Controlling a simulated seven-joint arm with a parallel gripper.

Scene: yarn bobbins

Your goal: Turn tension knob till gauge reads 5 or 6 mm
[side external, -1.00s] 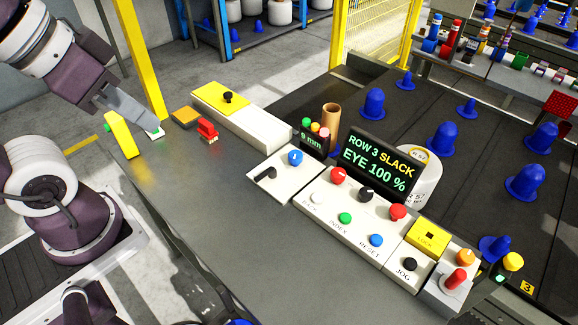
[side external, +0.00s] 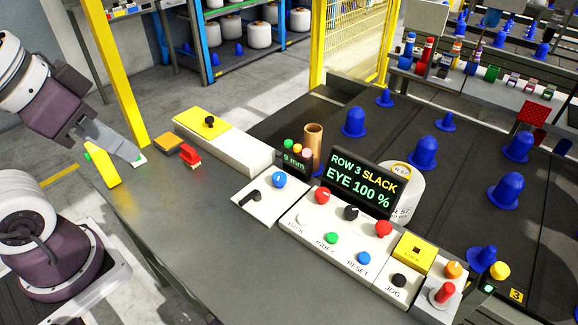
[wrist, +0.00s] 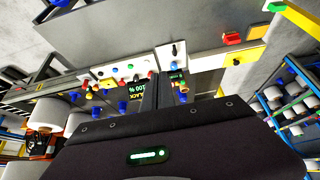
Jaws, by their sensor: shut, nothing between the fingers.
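The gauge (side external: 293,162) is a small dark display that appears to read 9 mm. In front of it, a white panel (side external: 262,207) carries a blue knob (side external: 279,180) and a black lever-like knob (side external: 250,196). I cannot tell for certain which is the tension knob. The wrist view shows this blue knob (wrist: 174,67) and the black one (wrist: 173,50) just beyond my fingers. My gripper (side external: 133,154) is shut and empty, at the left of the side view, well apart from the panel. Its dark fingers (wrist: 157,85) also show in the wrist view.
A display (side external: 358,183) reads "ROW 3 SLACK EYE 100 %". A button panel (side external: 310,228) lies right of the knob panel. A red switch (side external: 190,158), a yellow block (side external: 103,165) and a yellow-topped box (side external: 203,124) stand left. The front table area is clear.

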